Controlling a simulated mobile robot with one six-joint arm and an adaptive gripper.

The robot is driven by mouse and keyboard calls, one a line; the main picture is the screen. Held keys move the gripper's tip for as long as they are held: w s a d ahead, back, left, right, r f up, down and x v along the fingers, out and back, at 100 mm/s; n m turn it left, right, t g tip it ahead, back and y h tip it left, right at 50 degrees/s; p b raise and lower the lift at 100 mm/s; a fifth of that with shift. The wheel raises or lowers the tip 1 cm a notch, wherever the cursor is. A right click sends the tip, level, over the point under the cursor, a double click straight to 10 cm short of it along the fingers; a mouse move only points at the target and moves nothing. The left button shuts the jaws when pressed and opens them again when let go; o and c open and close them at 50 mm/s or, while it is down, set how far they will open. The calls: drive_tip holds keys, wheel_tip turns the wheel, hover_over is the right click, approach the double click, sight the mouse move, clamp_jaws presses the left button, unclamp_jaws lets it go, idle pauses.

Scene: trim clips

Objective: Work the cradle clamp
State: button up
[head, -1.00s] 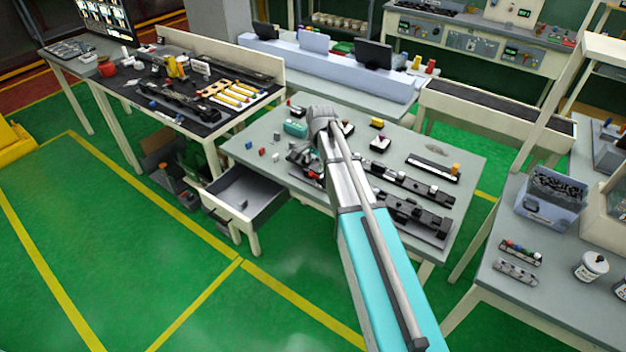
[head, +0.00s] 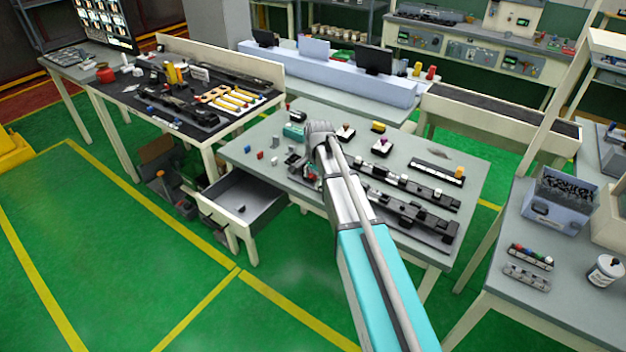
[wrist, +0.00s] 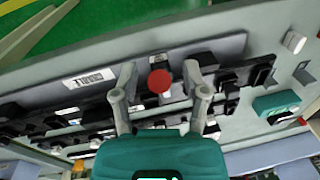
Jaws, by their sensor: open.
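A round red knob (wrist: 159,80) shows in the wrist view, on top of a small fixture that I take for the cradle clamp; its lower parts are partly hidden. My gripper (wrist: 159,68) is open, with one finger on each side of the knob and a visible gap on both sides. I cannot tell how far the fingertips are above the fixture. The knob lies by a long black rail of holders (wrist: 232,85). In the head view, my arm hides most of the gripper and clamp; black rails (head: 410,185) run to the right of it.
A teal box (wrist: 277,105) and a white cylinder (wrist: 294,41) lie on the table right of the gripper in the wrist view. In the head view, an open drawer (head: 262,212) sticks out at the table's front left. Small blocks (head: 260,155) lie on the tabletop above it.

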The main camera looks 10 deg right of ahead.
clamp_jaws()
idle(0.3)
